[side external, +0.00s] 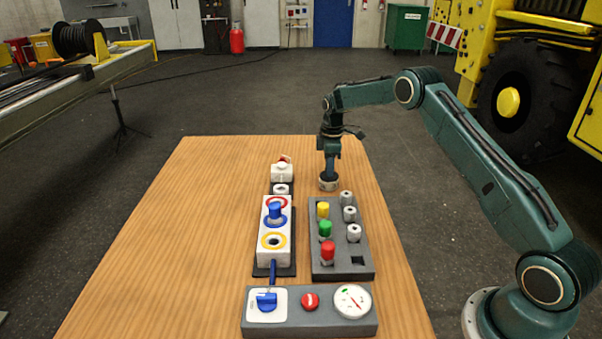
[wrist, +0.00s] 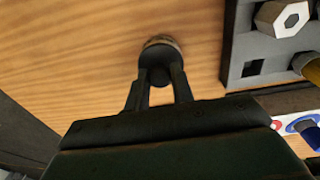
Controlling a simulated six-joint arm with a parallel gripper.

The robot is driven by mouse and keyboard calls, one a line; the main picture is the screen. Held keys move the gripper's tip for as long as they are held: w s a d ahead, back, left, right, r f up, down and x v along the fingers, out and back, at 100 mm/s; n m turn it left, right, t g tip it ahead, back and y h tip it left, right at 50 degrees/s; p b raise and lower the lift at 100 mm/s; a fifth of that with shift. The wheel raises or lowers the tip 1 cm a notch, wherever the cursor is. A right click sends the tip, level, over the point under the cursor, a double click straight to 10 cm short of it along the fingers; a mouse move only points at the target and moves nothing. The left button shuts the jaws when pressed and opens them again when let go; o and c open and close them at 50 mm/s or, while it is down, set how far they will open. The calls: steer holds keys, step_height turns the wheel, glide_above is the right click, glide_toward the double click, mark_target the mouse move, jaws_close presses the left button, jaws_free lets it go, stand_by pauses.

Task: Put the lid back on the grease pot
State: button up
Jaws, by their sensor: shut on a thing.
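The grease pot (side external: 328,183) is a small, round, grey container standing on the wooden table, beyond the grey tray. My gripper (side external: 329,172) points straight down at its top. In the wrist view my gripper (wrist: 160,82) has its two fingers closed on a dark round piece, which seems to be the lid (wrist: 160,72). A brownish curved rim (wrist: 163,41) shows just behind that piece. The fingers and the dark piece hide most of the pot's top. I cannot tell whether the lid rests on the pot or is slightly above it.
A grey tray (side external: 341,271) with yellow, green and red plugs and several metal nuts stands close by. Left of it is a white block (side external: 265,255) with a blue plug. A panel (side external: 329,318) lies in front. The table (side external: 200,240) is clear at left.

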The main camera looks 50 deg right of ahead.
steer(key=shift+f, duration=0.25)
steer(key=o, duration=1)
steer(key=shift+o, duration=0.2)
steer(key=shift+r, duration=0.1)
steer(key=shift+r, duration=3.45)
steer(key=shift+r, duration=0.1)
